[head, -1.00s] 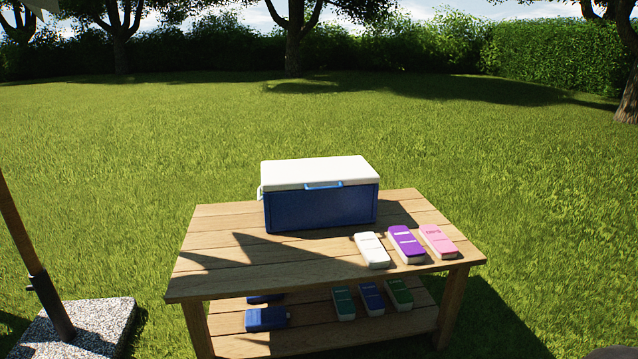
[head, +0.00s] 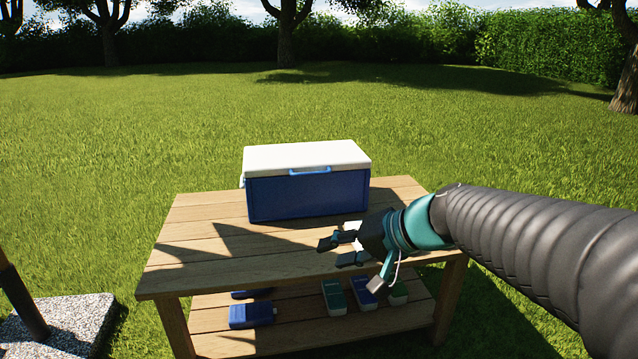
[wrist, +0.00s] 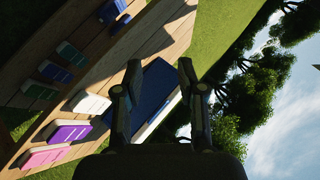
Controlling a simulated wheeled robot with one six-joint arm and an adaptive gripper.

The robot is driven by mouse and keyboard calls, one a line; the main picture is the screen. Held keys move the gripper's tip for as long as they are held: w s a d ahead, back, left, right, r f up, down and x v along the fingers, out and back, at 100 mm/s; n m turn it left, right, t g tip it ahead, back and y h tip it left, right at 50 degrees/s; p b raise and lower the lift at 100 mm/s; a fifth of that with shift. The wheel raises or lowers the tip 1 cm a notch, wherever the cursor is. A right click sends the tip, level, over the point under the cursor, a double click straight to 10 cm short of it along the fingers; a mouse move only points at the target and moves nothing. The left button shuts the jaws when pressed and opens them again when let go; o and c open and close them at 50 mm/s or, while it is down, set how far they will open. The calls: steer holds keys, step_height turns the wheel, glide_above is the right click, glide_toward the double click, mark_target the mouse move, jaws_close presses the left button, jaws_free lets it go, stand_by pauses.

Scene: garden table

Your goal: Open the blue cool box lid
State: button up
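The blue cool box (head: 308,196) stands on the wooden table, toward its back. Its white lid (head: 305,156) is shut, and a light blue handle (head: 310,171) sits at the lid's front edge. My gripper (head: 337,250) is in front of the box and lower in the picture, over the table's front part, apart from the box. Its fingers are spread with nothing between them. In the wrist view the cool box (wrist: 153,92) shows tilted between and beyond the open fingers (wrist: 160,78), which hide part of it.
The wooden table (head: 200,257) has clear planks left of my gripper. White (wrist: 88,103), purple (wrist: 68,133) and pink (wrist: 45,157) packs lie on top, mostly hidden by my arm in the head view. Blue and green packs lie on the lower shelf. A stone base (head: 75,325) stands left.

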steer(key=w+a+f+m+t+y+b, duration=0.1)
steer(key=w+a+m+t+y+b, duration=0.25)
steer(key=w, duration=1.25)
steer(key=m+t+b, duration=0.3)
steer(key=m+t, duration=0.2)
steer(key=t, duration=0.2)
glide_toward(312, 174)
steer(key=p+x, duration=0.1)
steer(key=x, duration=0.9)
steer(key=shift+w+f, duration=0.1)
steer(key=shift+w, duration=0.2)
jaws_close()
